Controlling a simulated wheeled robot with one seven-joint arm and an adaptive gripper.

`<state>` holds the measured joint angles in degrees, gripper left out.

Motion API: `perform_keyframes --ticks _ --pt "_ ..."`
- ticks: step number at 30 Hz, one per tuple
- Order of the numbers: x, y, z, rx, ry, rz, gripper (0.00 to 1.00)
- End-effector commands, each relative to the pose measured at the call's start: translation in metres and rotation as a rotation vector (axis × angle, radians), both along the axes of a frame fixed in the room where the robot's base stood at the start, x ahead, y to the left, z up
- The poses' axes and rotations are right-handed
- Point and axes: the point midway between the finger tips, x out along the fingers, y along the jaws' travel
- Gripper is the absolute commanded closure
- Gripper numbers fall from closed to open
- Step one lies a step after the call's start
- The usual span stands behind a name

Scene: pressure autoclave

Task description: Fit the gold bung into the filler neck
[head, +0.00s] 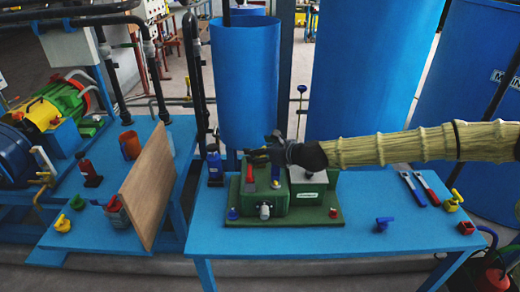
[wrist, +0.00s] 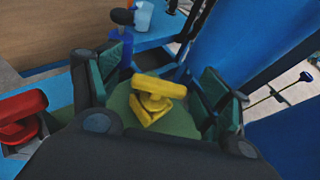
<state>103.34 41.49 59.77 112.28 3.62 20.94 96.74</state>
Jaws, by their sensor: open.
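The gold bung (wrist: 155,97) shows in the wrist view as a yellow T-shaped piece over a green surface (wrist: 175,122). My gripper (wrist: 160,92) is open, with one finger on each side of the bung and gaps between. I cannot tell whether the bung is seated in the filler neck or only stands there; the neck is not clearly visible. In the head view my gripper (head: 258,155) is over the back of the green autoclave unit (head: 290,216), and the bung is hidden there.
Red handles (head: 249,175) stand close by on the unit; one shows in the wrist view (wrist: 22,118). A blue bottle (head: 214,167) stands left. A blue fitting (head: 383,223), wrenches (head: 412,190) and a yellow valve (head: 453,203) lie right. The front of the table (head: 355,240) is mostly clear.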

Motion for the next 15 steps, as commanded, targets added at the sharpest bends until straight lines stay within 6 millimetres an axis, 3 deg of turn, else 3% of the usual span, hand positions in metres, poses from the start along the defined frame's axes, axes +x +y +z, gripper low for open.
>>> perform_keyframes --ticks 15 --pt "-0.047 -0.048 0.027 0.001 0.0 -0.003 0.23"
